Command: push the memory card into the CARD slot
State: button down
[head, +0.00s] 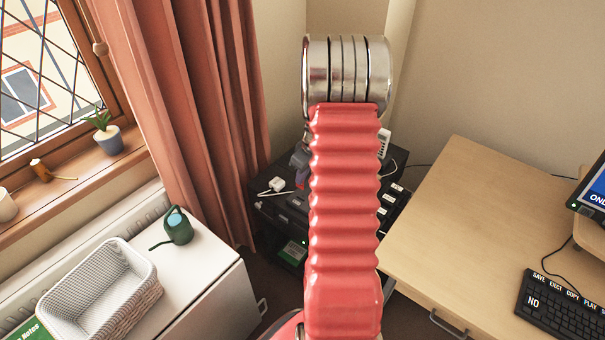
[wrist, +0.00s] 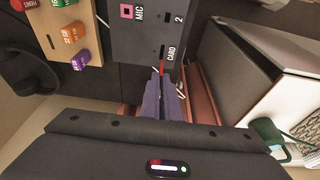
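In the wrist view my gripper (wrist: 165,84) has its purple fingers close together, pointing at a dark grey panel (wrist: 146,38). A small red piece, which looks like the memory card (wrist: 162,69), shows between the fingertips. The dark CARD slot (wrist: 163,49) is just beyond it, beside the CARD label. The red end lies close to the slot and roughly in line with it; I cannot tell whether it touches or enters. In the head view my red arm hides most of the gripper and the card, and the black equipment (head: 270,208) shows on both sides of it.
The panel also has a pink MIC socket (wrist: 127,12). Coloured plugs (wrist: 75,45) stand on a wooden block to the left. In the head view a desk (head: 450,220) with a keyboard (head: 558,308) is right, and a white cabinet (head: 205,268) with a basket (head: 100,290) is left.

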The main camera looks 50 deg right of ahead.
jog(key=shift+f, duration=2.3)
jog(key=shift+s+f, duration=0.1)
jog(key=shift+f, duration=1.2)
dwell(1.9)
jog(key=c, duration=1.9)
grip_release()
jog(key=shift+c, duration=0.2)
jog(key=shift+r, duration=0.1)
jog(key=v, duration=1.3)
jog(key=shift+r, duration=0.2)
jog(key=shift+s, duration=0.1)
